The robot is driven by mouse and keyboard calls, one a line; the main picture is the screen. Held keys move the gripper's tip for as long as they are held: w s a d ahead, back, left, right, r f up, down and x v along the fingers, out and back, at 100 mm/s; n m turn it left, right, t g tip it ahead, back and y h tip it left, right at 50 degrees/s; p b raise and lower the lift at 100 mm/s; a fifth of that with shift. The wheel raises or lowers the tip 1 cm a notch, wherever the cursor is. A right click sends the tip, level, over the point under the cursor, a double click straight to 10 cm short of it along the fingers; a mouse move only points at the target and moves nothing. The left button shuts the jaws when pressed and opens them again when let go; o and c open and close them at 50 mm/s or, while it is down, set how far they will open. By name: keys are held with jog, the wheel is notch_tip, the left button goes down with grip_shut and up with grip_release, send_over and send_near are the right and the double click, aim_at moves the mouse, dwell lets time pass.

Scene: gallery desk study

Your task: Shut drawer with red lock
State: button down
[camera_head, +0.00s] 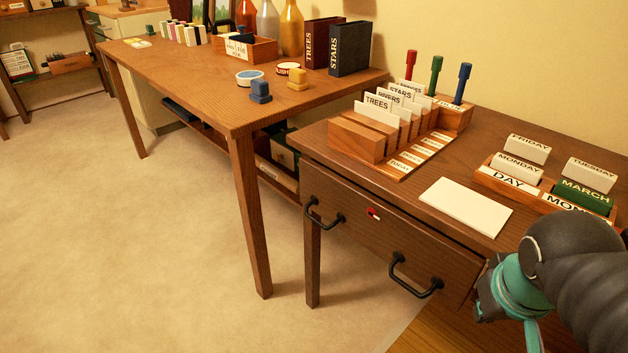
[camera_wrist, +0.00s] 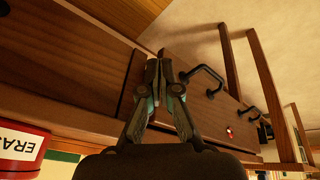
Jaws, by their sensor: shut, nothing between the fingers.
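The wooden drawer (camera_head: 345,212) is in the front of the right desk. It has two black handles, and the red lock (camera_head: 373,214) sits between them near its top edge. In the wrist view the drawer front (camera_wrist: 190,45) shows with both handles and the red lock (camera_wrist: 229,132). Its near end edge seems to stand slightly out from the desk, but how far I cannot tell. My gripper (camera_wrist: 158,65) is shut and empty, its fingertips near that end of the drawer. In the head view my gripper (camera_head: 492,297) is right of the right handle; its tips are partly hidden.
On the desk top are a card rack (camera_head: 355,135), a blank white card (camera_head: 466,207) and a calendar block set (camera_head: 545,188) close to my arm. A longer table (camera_head: 190,80) stands to the left. A red labelled container (camera_wrist: 22,148) shows in the wrist view. Floor in front is clear.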

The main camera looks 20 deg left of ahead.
jog(key=w+a+f+n+g+h+b, duration=0.1)
jog(key=a+f+n+b, duration=0.1)
jog(key=a+f+n, duration=0.35)
jog(key=w+a+f+n+h+b, duration=0.1)
jog(key=w+a+f+n+b, duration=0.15)
jog(key=a, duration=0.55)
jog(key=n+t+h+b, duration=0.45)
jog(key=n+t, duration=0.95)
jog(key=n, duration=0.5)
send_near(313, 171)
jog(key=b+x, duration=0.1)
jog(key=x, duration=0.6)
jog(key=shift+w+r, duration=0.1)
